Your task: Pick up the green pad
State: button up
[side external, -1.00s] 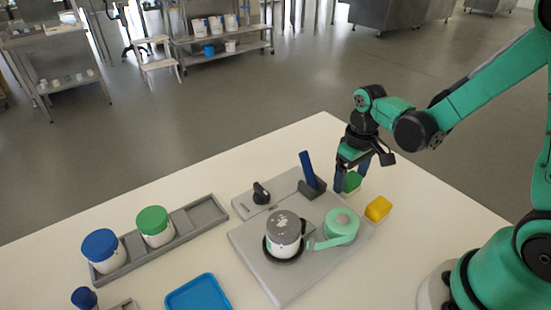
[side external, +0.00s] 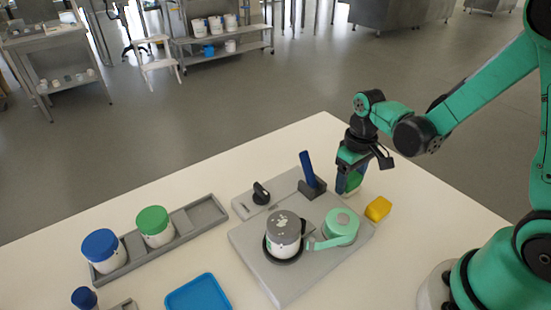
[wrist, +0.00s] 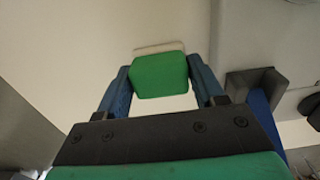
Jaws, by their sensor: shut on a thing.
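The green pad (wrist: 160,76) is a small rounded block with a pale layer along its far edge. In the wrist view it sits between the two blue fingers of my gripper (wrist: 163,88), which are shut on it. In the side view the green pad (side external: 353,180) shows partly between the fingers of my gripper (side external: 348,186), low at the table's back right. The fingers hide part of it. I cannot tell whether its underside touches the table.
A yellow pad (side external: 378,208) lies close to the right. A blue-handled tool stands in a dark holder (side external: 313,189) just left of my gripper. A grey plate (side external: 290,285) carries a grey-lidded jar (side external: 284,228) and a mint-green round part (side external: 341,224). Free table lies at right.

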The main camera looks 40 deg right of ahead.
aim_at(351, 176)
notch_tip(351, 176, up, 20)
dwell(0.6)
